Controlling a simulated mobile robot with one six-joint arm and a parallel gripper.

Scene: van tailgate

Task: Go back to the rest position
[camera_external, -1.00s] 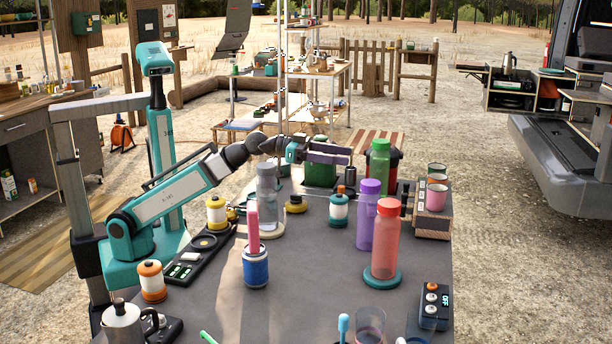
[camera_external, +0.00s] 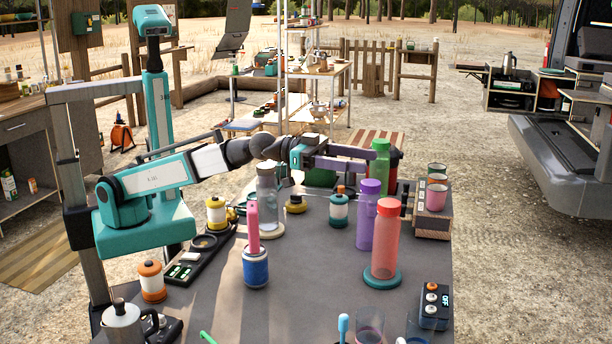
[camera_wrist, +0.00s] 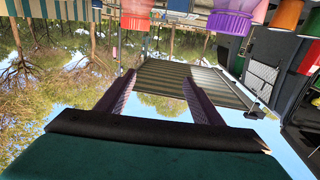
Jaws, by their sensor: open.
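My gripper (camera_external: 347,162) is at the end of my arm, over the far part of the dark table (camera_external: 315,300). In the external view its purple fingers point right, with their tips close to the green bottle (camera_external: 380,158) and the purple bottle (camera_external: 366,215); I cannot tell whether they touch. In the wrist view my gripper (camera_wrist: 155,90) is open, with nothing between its two fingers. The wrist picture is upside down and shows bottle caps along its top edge.
A red bottle (camera_external: 386,245) stands on a teal disc. A clear grey bottle (camera_external: 268,203) stands below my forearm. A blue can (camera_external: 255,268) holds a pink item. Mugs (camera_external: 437,195) sit on a wooden box at right. The table's front middle is clear.

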